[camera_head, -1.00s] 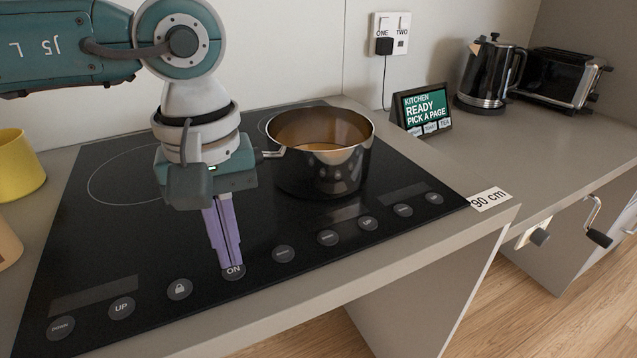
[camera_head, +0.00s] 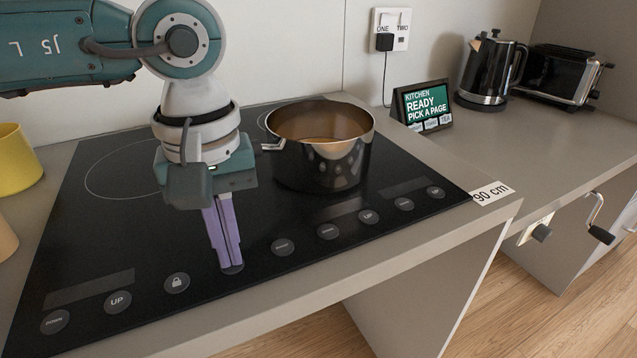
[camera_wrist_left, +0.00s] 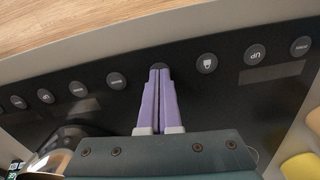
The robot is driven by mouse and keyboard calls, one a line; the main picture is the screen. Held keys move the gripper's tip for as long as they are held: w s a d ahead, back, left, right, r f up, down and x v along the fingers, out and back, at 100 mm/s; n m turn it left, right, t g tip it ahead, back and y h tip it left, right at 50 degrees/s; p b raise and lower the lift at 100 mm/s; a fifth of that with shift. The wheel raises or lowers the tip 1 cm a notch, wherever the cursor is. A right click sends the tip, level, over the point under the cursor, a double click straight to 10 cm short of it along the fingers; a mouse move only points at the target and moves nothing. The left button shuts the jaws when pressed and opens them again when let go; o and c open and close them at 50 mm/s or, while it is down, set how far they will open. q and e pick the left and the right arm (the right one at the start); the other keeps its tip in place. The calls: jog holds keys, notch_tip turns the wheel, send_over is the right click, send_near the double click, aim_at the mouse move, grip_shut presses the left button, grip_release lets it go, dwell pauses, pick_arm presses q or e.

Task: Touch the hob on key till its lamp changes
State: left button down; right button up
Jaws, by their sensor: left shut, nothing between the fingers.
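The black glass hob (camera_head: 130,215) lies in the counter with a row of round grey keys along its front edge. The on key (camera_head: 232,269) is mostly covered by my left gripper (camera_head: 230,264), whose purple fingers are shut, empty and pointing down at it. In the left wrist view the fingertips (camera_wrist_left: 159,70) overlap the on key (camera_wrist_left: 159,66); I cannot tell whether they touch it. The lock key (camera_head: 177,282) is just left of the fingers. No lit lamp shows by the on key; the fingers hide most of it. My right gripper is in neither view.
A steel pot (camera_head: 322,160) with brownish contents stands on the hob, close right of my left wrist. A yellow cup (camera_head: 18,160) is at the far left. The tablet (camera_head: 422,106), kettle (camera_head: 492,72) and toaster (camera_head: 556,76) stand at the back right.

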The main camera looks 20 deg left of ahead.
pick_arm(q)
jog(key=shift+f, duration=0.15)
jog(key=shift+r+p, duration=1.75)
jog(key=shift+r, duration=0.85)
